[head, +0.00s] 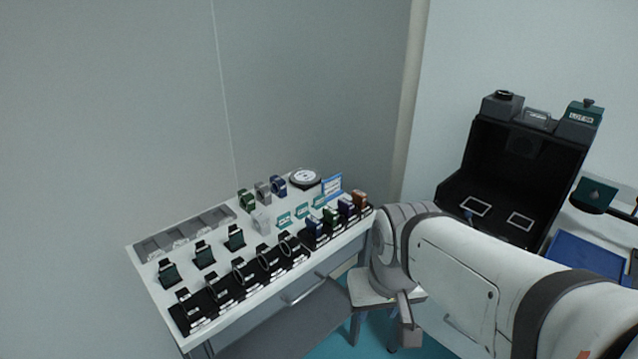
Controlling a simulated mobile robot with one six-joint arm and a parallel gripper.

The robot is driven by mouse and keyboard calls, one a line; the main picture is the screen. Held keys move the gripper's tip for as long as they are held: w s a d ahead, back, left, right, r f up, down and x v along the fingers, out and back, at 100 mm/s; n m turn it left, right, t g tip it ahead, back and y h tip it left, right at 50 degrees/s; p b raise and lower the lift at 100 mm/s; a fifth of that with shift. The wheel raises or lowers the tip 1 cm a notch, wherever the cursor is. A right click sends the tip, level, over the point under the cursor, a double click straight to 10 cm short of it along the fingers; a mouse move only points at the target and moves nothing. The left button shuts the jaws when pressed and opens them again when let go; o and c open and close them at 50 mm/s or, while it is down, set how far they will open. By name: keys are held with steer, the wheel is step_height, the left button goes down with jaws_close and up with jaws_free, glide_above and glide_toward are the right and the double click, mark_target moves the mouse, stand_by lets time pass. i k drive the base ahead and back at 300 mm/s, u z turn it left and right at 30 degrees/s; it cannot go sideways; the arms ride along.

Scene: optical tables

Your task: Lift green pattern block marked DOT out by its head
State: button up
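A small green block (330,217) stands in a row of coloured blocks in dark holders at the right end of the white table. Its lettering is too small to read, so I cannot confirm that it is the one marked DOT. Its lower part is hidden in its holder. My gripper (405,325) seems to be the grey end hanging below my wrist, right of the table and apart from the block. Its fingers cannot be made out, nor anything held.
Blue blocks (346,209) and an orange block (360,200) stand close beside the green one. Ring-shaped mounts (268,258) line the front of the white table (150,262). A round dial (305,179) and blue sign (332,186) stand behind. A black open station (515,165) stands right.

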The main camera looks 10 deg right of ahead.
mark_target(331, 215)
steer(key=u, duration=0.05)
steer(key=i, duration=1)
steer(key=z, duration=0.05)
